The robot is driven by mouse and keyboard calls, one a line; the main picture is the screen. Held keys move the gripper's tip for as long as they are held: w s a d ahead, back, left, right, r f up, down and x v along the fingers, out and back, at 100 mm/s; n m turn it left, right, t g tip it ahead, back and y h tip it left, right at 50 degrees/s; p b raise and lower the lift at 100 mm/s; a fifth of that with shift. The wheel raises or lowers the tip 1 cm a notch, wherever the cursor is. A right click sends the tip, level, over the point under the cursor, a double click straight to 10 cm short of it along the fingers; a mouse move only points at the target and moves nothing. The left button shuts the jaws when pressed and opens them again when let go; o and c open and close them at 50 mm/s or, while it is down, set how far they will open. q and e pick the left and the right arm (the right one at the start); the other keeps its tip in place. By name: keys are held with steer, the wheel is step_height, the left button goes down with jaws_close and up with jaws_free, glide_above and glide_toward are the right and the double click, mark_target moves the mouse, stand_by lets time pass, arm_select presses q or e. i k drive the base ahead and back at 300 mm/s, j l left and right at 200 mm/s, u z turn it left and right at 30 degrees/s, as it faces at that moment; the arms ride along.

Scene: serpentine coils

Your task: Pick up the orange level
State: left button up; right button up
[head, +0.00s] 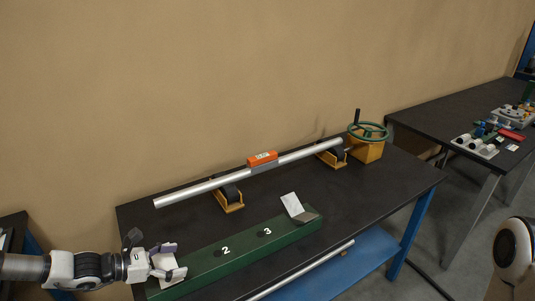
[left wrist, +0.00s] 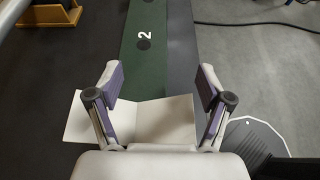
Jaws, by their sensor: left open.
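The orange level (head: 262,159) lies along the top of a silver pipe (head: 205,187), near its middle, in the head view. The level is not visible in the left wrist view. My left gripper (head: 166,257) is at the lower left in the head view, over the near end of the green board, well apart from the level. In the left wrist view my left gripper (left wrist: 160,88) is open, with its two purple-padded fingers spread and nothing gripped. A white folded card (left wrist: 135,118) shows below and between the fingers. My right gripper is not in view.
Two yellow supports with dark rollers (head: 229,201) hold the pipe above the dark table. The green board (head: 243,243), marked 2 and 3, runs in front, with a white folded card (head: 293,204) near its far end. A green handwheel (head: 369,131) stands at the pipe's right end.

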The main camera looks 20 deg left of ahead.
mark_target(259, 163)
steer(key=i, duration=1.65)
